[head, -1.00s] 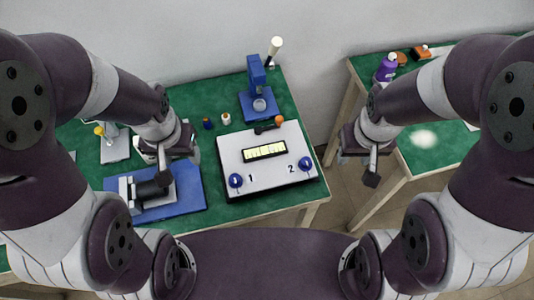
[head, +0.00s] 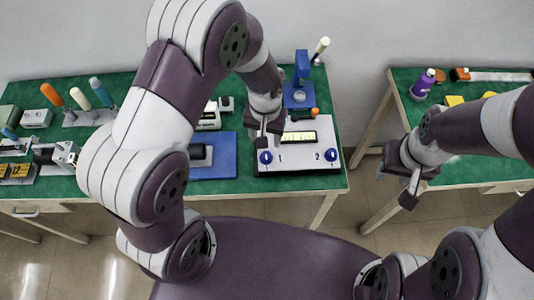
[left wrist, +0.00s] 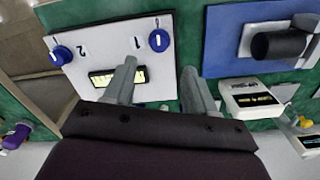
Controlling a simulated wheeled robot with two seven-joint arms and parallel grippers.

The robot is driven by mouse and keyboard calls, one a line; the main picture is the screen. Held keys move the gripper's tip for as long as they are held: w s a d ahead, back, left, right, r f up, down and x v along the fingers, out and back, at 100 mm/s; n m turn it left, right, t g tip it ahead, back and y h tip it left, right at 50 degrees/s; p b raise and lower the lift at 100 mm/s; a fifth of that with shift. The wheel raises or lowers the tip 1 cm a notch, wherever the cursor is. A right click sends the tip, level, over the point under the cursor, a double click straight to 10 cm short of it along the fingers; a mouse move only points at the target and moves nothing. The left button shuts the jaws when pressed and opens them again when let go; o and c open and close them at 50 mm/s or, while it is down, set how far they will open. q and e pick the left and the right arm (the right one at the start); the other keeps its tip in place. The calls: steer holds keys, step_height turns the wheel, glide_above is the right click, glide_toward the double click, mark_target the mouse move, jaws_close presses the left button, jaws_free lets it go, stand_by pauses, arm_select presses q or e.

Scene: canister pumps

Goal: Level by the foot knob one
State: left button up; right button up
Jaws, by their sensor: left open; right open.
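A white levelling box (head: 311,165) stands on the green table, with a yellow level window (head: 299,136) in its top. Blue foot knob one (head: 265,157) is at its front left and blue knob two (head: 331,155) at its front right. My left gripper (head: 262,134) is above the box's left side, behind knob one. In the left wrist view its open, empty fingers (left wrist: 159,66) point toward knob one (left wrist: 159,40), which lies beyond and between the tips, apart from them. The window (left wrist: 117,78) is partly behind one finger. My right gripper (head: 395,187) is open and empty.
A blue plate (head: 222,160) with a dark cylinder lies left of the box. A purple bottle (head: 422,85) stands on the right table. A floor gap separates the tables.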

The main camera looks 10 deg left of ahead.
mark_target(266, 155)
arm_select(q)
steer(key=f, duration=0.7)
steer(key=shift+s+d+f+p, duration=0.15)
steer(key=shift+s+f+p, duration=0.1)
steer(key=shift+s+p, duration=0.1)
steer(key=shift+w+f, duration=0.1)
steer(key=shift+f, duration=0.3)
steer(key=shift+w+f, duration=0.25)
steer(key=shift+f, duration=0.2)
steer(key=shift+s+r, duration=0.1)
steer(key=shift+s, duration=0.05)
steer(key=c, duration=0.4)
jaws_close()
